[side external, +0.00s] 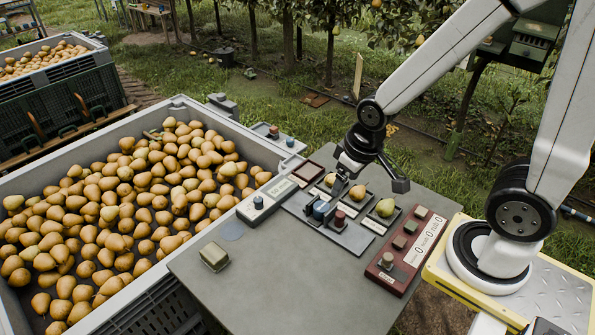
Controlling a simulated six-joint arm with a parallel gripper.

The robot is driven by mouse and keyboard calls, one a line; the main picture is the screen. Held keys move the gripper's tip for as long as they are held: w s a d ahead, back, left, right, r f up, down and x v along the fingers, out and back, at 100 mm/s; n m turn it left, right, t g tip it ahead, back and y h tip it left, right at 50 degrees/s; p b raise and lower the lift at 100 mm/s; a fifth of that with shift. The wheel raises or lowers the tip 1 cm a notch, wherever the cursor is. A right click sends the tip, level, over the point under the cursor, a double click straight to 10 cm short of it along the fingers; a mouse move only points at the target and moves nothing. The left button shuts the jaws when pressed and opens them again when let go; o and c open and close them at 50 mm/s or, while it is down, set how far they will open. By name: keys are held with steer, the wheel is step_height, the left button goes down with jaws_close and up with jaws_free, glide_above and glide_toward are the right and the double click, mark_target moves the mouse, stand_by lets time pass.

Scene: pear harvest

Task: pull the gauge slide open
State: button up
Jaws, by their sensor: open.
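The gauge slide (284,189) appears to be the long grey bar with pale labels marked in mm, left of centre on the grey table. A small dark blue knob (258,202) stands on its near left end. My gripper (338,190) points down over the middle of the table, to the right of the gauge and apart from its knob. It is open, with no pear visibly held. Its fingertips are small and partly lost against the tray and knobs below, so their exact height is unclear.
Pears sit in small trays (372,223) under and right of my gripper. Blue (320,210) and red (339,218) knobs stand just in front. A red counter panel (405,252) is at right, a pear-filled crate (60,184) at left.

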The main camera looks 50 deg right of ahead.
steer(key=w+d+f+m+g, duration=0.1)
steer(key=w+d+f+m, duration=0.1)
steer(key=w+d+f, duration=0.4)
steer(key=m+g, duration=0.2)
steer(key=m, duration=0.1)
glide_above(341, 213)
step_height(341, 213, down, 10)
steer(key=shift+a+r, duration=0.1)
steer(key=shift+r, duration=0.15)
steer(key=shift+f, duration=0.15)
steer(key=shift+f, duration=3.7)
steer(key=shift+c, duration=0.2)
steer(key=shift+n, duration=0.3)
jaws_close()
